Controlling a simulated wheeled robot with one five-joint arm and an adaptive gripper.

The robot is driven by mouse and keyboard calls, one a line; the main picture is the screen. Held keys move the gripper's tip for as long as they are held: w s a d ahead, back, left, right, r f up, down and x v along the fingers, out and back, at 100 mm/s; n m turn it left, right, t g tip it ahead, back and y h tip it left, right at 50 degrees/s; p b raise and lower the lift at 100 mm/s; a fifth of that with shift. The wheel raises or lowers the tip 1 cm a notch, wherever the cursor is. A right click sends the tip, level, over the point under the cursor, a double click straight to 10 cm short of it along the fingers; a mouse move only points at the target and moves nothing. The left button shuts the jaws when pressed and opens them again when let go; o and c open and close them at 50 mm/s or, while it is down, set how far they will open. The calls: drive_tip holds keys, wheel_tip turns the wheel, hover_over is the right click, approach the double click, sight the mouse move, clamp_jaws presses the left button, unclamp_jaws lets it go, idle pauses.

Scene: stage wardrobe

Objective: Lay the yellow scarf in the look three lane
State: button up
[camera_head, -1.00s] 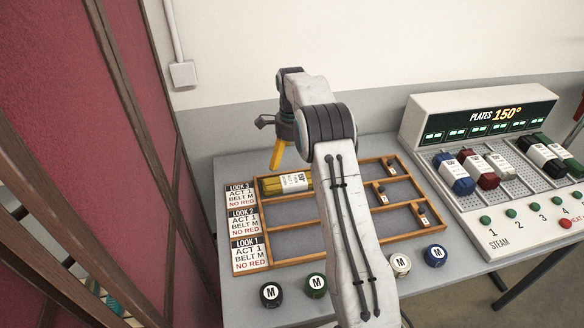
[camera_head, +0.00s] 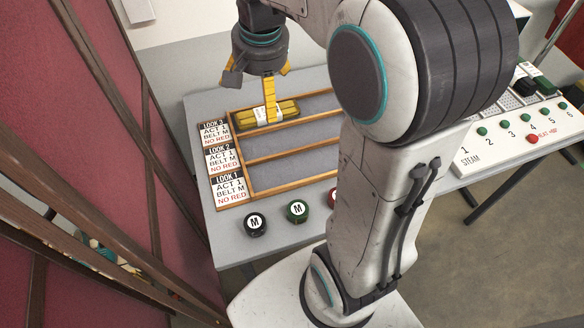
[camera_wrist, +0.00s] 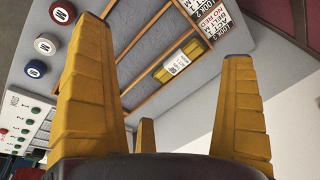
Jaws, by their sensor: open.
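The yellow scarf (camera_head: 288,106), a folded roll with a white label band, lies in the look three lane at the left end of the wooden rack (camera_head: 226,112), beside the LOOK 3 card (camera_head: 211,127). It also shows in the wrist view (camera_wrist: 190,48), lying along the lane between my fingers. My gripper (camera_head: 262,84) points down over the left end of that lane, its yellow fingers spread with nothing between them. One finger overlaps the scarf in the head view; the wrist view shows the scarf some distance beyond the fingertips. The rack's right part is hidden by my arm.
The LOOK 2 (camera_head: 218,155) and LOOK 1 (camera_head: 229,187) cards mark the other lanes. Round M pots, black (camera_head: 255,225) and green (camera_head: 297,210), stand before the rack. The steam console (camera_head: 500,150) is at right, a red folding screen (camera_head: 110,120) at left.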

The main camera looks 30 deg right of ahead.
drive_tip(key=s+a+f+n+t, duration=0.1)
drive_tip(key=s+n, duration=0.3)
drive_tip(key=s, duration=0.4)
drive_tip(key=s+a+f+n, duration=0.2)
drive_tip(key=s+f+n, duration=0.1)
drive_tip(key=s, duration=0.6)
drive_tip(key=shift+n+t, duration=0.4)
drive_tip(key=shift+n, duration=0.2)
